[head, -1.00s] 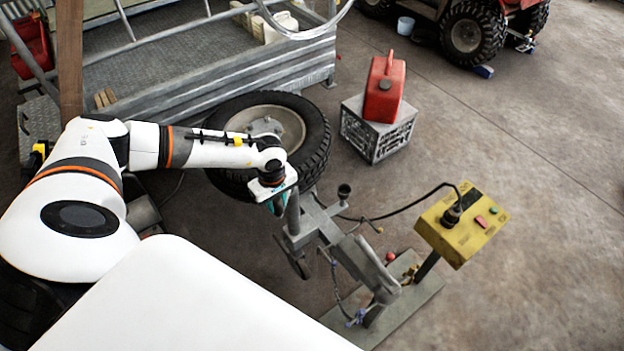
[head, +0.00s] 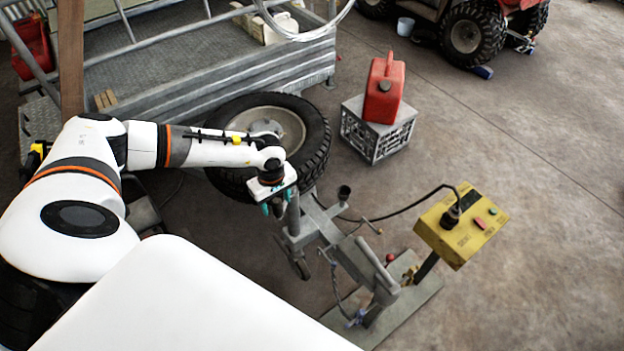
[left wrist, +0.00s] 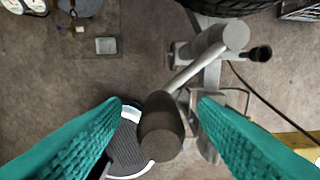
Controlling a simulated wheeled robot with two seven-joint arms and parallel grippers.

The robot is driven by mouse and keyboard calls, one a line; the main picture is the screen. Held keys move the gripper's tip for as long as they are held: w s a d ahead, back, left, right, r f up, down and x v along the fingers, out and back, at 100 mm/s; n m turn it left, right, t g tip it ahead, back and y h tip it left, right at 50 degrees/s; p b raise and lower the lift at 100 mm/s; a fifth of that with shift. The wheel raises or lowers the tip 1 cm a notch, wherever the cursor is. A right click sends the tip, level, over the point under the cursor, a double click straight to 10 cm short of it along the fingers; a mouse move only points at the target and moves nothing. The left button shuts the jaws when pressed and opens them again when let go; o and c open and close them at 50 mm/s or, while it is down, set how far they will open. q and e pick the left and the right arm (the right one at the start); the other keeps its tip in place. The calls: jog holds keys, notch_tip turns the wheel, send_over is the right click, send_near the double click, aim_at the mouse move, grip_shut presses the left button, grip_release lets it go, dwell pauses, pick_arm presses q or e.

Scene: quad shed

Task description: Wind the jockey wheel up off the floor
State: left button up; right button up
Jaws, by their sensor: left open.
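The jockey wheel (head: 301,268) is a small dark wheel below its grey post (head: 293,213), by the trailer drawbar (head: 322,226). The post's round top (left wrist: 235,36) shows in the left wrist view, with a crank arm (left wrist: 195,72) running down to a dark grip (left wrist: 160,130). My left gripper (head: 274,209) is beside the post in the head view. In the left wrist view its teal fingers (left wrist: 158,104) are open, one on each side of the dark grip, with gaps visible. Wheel contact with the floor is too small to tell. My right gripper is not in view.
A large tyre (head: 318,140) lies behind my gripper. A red fuel can (head: 384,90) stands on a grey crate (head: 358,138). A yellow control box (head: 462,225) on a post stands to the right, with a black cable running to the drawbar. Open floor lies further right.

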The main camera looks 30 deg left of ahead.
pick_arm(q)
notch_tip(320, 180, up, 9)
jog(key=p, duration=0.5)
jog(key=shift+f, duration=0.1)
dwell(0.3)
